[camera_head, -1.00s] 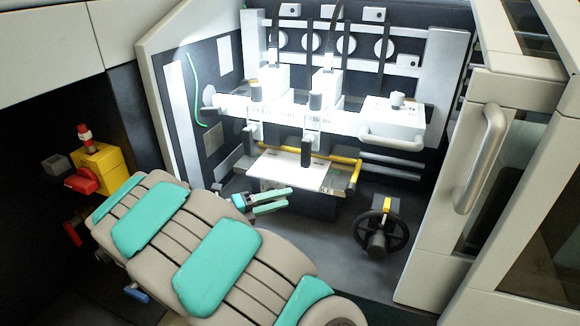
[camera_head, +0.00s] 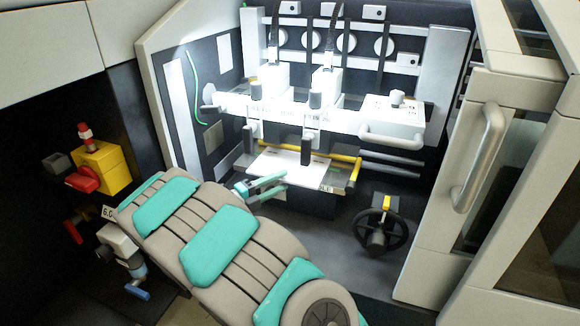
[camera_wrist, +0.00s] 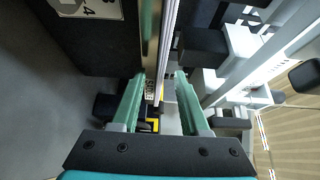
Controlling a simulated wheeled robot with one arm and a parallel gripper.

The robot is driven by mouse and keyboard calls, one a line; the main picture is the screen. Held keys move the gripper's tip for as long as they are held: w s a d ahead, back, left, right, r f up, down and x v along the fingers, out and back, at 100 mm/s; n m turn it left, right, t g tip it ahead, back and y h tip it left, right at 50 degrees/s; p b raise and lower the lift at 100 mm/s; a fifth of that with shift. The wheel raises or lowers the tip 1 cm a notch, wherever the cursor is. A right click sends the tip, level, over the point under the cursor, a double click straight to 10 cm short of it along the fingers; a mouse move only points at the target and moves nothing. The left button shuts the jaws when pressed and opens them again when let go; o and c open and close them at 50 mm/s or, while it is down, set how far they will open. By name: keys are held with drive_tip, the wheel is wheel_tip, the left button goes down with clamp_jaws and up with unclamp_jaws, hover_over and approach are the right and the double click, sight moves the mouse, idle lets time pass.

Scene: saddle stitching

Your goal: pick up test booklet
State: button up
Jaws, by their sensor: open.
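The test booklet (camera_head: 272,161) is a white sheet lying flat on the lit bed of the stitching machine, under the stitching heads. A dark post stands in front of part of it. My gripper (camera_head: 284,181), with two teal fingers, is open just in front of and below the booklet's front left edge.
A yellow bar (camera_head: 335,155) runs beside the bed. A black handwheel (camera_head: 381,232) stands at lower right. A white box with a handle (camera_head: 393,118) is at upper right. A yellow switch box with a red handle (camera_head: 103,168) is at left.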

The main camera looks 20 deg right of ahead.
drive_tip(key=shift+d, duration=0.1)
clamp_jaws()
idle(0.3)
